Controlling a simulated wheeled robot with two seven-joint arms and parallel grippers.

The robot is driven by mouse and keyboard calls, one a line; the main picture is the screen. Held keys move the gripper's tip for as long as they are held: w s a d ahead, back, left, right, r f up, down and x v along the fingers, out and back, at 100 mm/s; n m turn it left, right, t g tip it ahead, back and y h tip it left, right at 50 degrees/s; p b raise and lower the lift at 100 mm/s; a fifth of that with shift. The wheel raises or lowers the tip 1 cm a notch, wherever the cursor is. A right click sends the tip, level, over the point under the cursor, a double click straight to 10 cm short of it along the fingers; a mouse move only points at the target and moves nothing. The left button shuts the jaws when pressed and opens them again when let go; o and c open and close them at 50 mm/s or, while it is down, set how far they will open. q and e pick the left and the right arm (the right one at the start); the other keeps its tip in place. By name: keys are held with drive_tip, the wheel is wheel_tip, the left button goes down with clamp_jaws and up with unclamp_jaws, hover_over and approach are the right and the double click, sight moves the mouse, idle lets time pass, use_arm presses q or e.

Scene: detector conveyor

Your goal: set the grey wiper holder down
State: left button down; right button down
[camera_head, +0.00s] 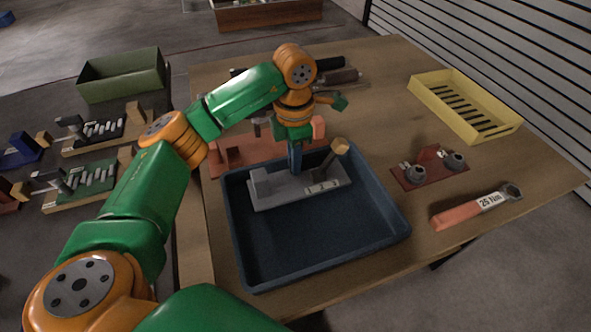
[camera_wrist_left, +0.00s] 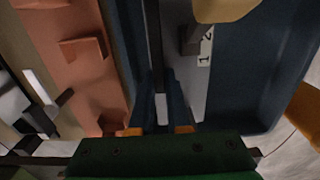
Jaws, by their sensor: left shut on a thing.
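The grey wiper holder (camera_head: 275,194) is a long grey base with a block at its left end, a numbered label and a tan knob at its right. It sits inside the blue tray (camera_head: 320,240), in the far half, and looks level. I cannot tell whether its underside touches the tray floor. My left gripper (camera_head: 295,166) points down over it and is shut on an upright part of it. In the left wrist view the fingers (camera_wrist_left: 160,108) close on the holder (camera_wrist_left: 198,75), partly hidden by the tan knob. My right gripper is not in view.
A salmon fixture (camera_head: 228,158) stands just behind the tray. To the right are a dark red plate (camera_head: 432,178) with grey parts, a torque wrench (camera_head: 460,214) and a yellow tray (camera_head: 437,108). The near half of the blue tray is empty.

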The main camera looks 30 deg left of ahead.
use_arm(q)
drive_tip(key=shift+w+f, duration=0.1)
drive_tip(key=shift+f, duration=1.65)
drive_tip(key=c, duration=0.9)
unclamp_jaws()
wheel_tip(320, 180, up, 12)
drive_tip(key=shift+d+r+p, duration=0.1)
drive_tip(key=shift+r+p, duration=0.15)
drive_tip(key=shift+p, duration=0.4)
drive_tip(key=shift+f, duration=0.1)
